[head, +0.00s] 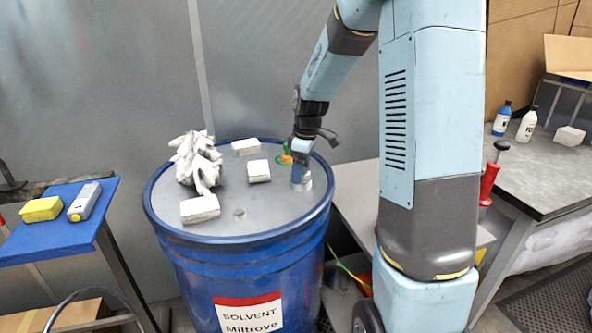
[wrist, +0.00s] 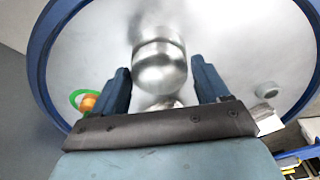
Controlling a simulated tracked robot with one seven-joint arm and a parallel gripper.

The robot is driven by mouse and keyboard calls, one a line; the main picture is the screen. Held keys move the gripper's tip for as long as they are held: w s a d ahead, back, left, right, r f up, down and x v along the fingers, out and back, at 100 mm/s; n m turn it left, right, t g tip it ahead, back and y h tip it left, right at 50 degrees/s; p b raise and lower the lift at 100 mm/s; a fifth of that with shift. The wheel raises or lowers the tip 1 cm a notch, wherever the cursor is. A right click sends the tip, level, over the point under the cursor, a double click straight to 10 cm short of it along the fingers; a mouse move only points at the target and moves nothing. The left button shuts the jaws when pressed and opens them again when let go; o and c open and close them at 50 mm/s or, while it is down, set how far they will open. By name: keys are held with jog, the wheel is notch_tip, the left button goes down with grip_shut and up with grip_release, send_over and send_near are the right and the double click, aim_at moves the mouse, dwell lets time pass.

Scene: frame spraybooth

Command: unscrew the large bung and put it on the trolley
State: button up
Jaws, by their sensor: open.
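The large bung (wrist: 160,68) is a shiny silver cylinder on the grey lid of a blue solvent drum (head: 262,270). In the wrist view it stands between the two dark blue fingers of my gripper (wrist: 161,75), with a visible gap on each side. In the head view my gripper (head: 300,178) is low over the right part of the lid and hides most of the bung. The gripper is open, pointing down. A blue-topped stand (head: 55,240) at the left may be the trolley; I cannot tell for sure.
White blocks (head: 200,209) and a crumpled white heap (head: 196,160) lie on the lid. A green and orange item (head: 285,158) is close beside my gripper. A smaller round fitting (head: 239,212) is near the lid's front. The blue stand carries a yellow block (head: 41,209) and a grey bottle (head: 84,202).

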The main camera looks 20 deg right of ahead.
jog(key=m, duration=0.6)
jog(key=shift+h, duration=0.3)
jog(key=shift+m+t+h, duration=0.3)
jog(key=shift+m+h, duration=0.1)
jog(key=shift+m, duration=2.9)
jog(key=m, duration=0.5)
jog(key=shift+m+h, duration=0.3)
jog(key=shift+m, duration=0.1)
jog(key=shift+m+g+h, duration=0.3)
jog(key=shift+m+g, duration=0.1)
jog(key=shift+m, duration=2.9)
jog(key=c, duration=0.7)
jog(key=shift+n, duration=2.3)
jog(key=shift+n+t+y, duration=0.3)
jog(key=shift+n+y, duration=0.1)
jog(key=shift+n, duration=1.9)
